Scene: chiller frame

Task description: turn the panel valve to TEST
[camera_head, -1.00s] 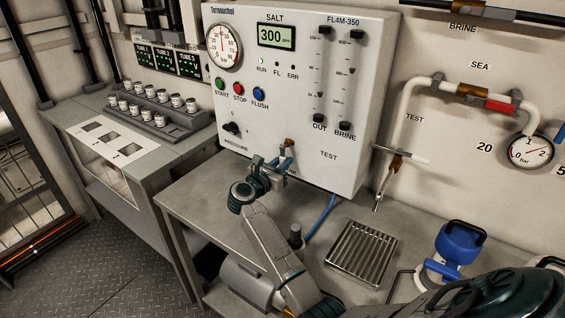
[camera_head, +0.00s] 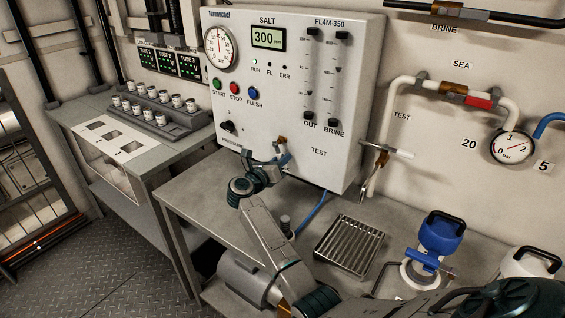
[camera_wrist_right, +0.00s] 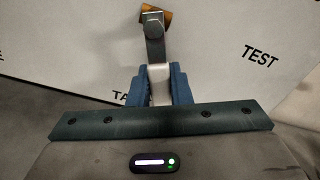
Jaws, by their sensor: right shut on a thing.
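The panel valve sits low on the front of the white control box (camera_head: 350,110). Its brass body (camera_head: 281,141) shows just above my right gripper (camera_head: 281,160). In the right wrist view, the brass body (camera_wrist_right: 155,18) carries a grey metal lever (camera_wrist_right: 154,42) that hangs down. The blue fingers of my right gripper (camera_wrist_right: 158,75) are shut on the lever's lower end, one on each side. The TEST label (camera_wrist_right: 260,56) is to the right of the lever. A partly hidden label starting "TA" (camera_wrist_right: 120,95) is at the lower left. My left gripper is not in view.
A grey bench (camera_head: 195,190) lies below the box, with a slotted drain tray (camera_head: 350,248) and a blue-topped container (camera_head: 438,235) at right. A blue hose (camera_head: 311,212) runs down near my arm. A pipe with a spout (camera_head: 370,180) is right of the box.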

